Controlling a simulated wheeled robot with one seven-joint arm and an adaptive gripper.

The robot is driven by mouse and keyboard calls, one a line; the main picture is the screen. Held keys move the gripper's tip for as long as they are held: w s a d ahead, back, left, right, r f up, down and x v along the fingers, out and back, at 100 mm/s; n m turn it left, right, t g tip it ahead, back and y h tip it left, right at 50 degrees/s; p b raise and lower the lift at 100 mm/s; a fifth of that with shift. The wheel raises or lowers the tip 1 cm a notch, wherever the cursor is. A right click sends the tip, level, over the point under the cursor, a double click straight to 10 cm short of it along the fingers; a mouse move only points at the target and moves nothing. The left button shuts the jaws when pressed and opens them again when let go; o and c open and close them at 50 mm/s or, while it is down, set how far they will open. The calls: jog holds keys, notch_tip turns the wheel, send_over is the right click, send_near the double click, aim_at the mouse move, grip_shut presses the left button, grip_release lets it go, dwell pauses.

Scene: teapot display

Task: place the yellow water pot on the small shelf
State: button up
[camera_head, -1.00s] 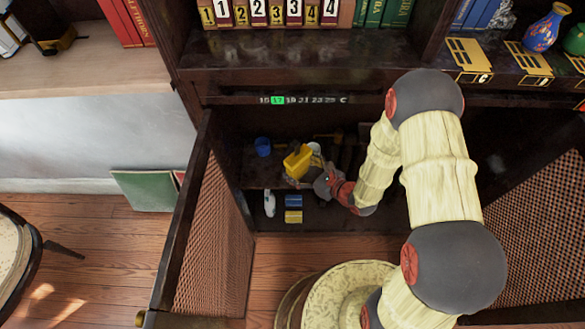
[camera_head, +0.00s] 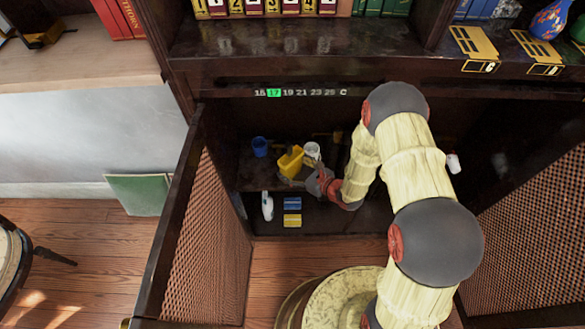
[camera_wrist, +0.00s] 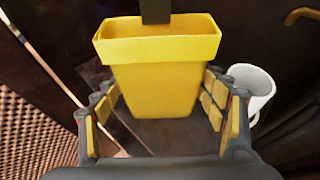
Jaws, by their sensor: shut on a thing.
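The yellow water pot (camera_head: 290,161) is inside the open cabinet, in front of the small shelf's dark back area. In the wrist view the pot (camera_wrist: 160,75) stands upright between my gripper's fingers, its wide rim toward the top. My gripper (camera_head: 304,172) is shut on the pot, with yellow pads (camera_wrist: 215,100) along its sides. The small shelf (camera_head: 252,181) runs across the cabinet's left part. I cannot tell whether the pot's base touches the shelf.
A blue cup (camera_head: 260,147) stands left of the pot, and a white cup (camera_head: 312,150) stands close on its right. It also shows in the wrist view (camera_wrist: 250,88). Below are a white bottle (camera_head: 267,206) and blue and yellow blocks (camera_head: 292,212). The open mesh door (camera_head: 210,240) bounds the left.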

jog(key=shift+f, duration=0.1)
jog(key=o, duration=0.9)
